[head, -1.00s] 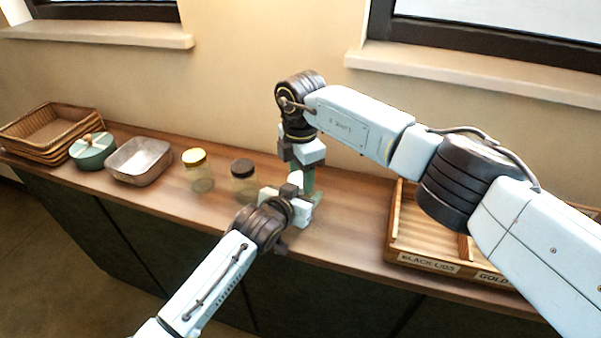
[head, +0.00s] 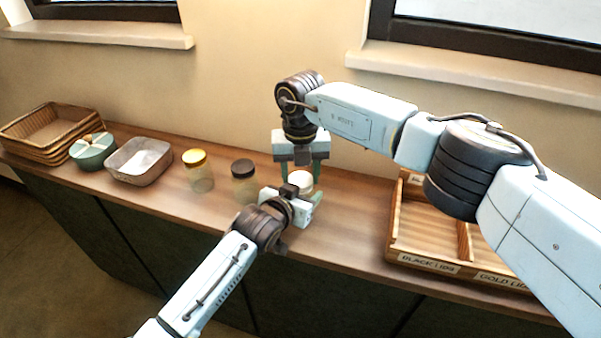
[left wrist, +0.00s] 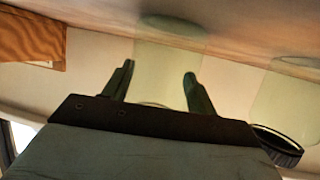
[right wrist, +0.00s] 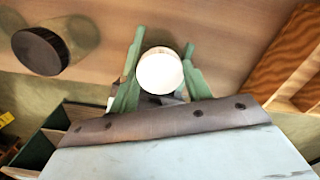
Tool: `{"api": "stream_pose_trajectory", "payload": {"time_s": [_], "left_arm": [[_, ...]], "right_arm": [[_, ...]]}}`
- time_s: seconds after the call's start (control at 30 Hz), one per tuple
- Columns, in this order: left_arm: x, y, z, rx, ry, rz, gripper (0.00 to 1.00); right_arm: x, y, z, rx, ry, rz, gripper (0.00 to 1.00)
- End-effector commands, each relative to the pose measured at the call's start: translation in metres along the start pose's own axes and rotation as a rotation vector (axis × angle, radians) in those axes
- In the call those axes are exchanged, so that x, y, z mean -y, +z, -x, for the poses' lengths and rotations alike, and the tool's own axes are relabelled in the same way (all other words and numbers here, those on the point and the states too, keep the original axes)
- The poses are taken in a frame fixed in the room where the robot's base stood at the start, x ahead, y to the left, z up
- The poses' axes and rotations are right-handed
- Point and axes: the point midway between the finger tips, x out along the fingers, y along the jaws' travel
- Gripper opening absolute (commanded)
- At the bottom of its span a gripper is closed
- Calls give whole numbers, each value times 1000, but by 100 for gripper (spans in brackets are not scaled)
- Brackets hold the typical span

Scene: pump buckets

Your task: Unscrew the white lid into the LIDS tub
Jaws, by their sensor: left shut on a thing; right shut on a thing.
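The white lid (head: 301,177) sits on top of a clear jar (left wrist: 165,65) in front of me on the counter. My left gripper (left wrist: 158,72) is shut on the jar's glass body, one finger on each side. My right gripper (right wrist: 163,45) comes from above and is shut on the white lid (right wrist: 160,72), with a green finger on either side; it also shows in the head view (head: 299,172). A wooden tray (head: 398,250) with sections labelled BLACK LIDS and GOLD LIDS stands to the right, partly hidden by my right arm.
A black-lidded jar (head: 243,182) and a gold-lidded jar (head: 197,172) stand left of the held jar. Farther left are a metal tub (head: 127,178), a green pot (head: 92,152) and wicker baskets (head: 40,150). The counter between the held jar and the wooden tray is clear.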

Motion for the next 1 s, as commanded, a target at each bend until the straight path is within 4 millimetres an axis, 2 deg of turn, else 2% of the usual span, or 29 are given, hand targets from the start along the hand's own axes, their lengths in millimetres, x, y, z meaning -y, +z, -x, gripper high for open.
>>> {"api": "stream_pose_trajectory", "payload": {"time_s": [0.07, 0.1, 0.23, 0.57, 0.9, 1.0], "left_arm": [[0, 1, 0, 3, 0, 0, 0], [0, 1, 0, 3, 0, 0, 0], [0, 1, 0, 3, 0, 0, 0], [0, 1, 0, 3, 0, 0, 0], [0, 1, 0, 3, 0, 0, 0], [0, 1, 0, 3, 0, 0, 0]], "right_arm": [[-1, 0, 0, 0, 1, 0, 21], [-1, 0, 0, 0, 1, 0, 54], [-1, 0, 0, 0, 1, -1, 70], [0, 0, 3, 1, 0, -2, 70], [0, 0, 42, 2, 0, -2, 70], [0, 0, 46, 1, 0, -9, 59]]}}
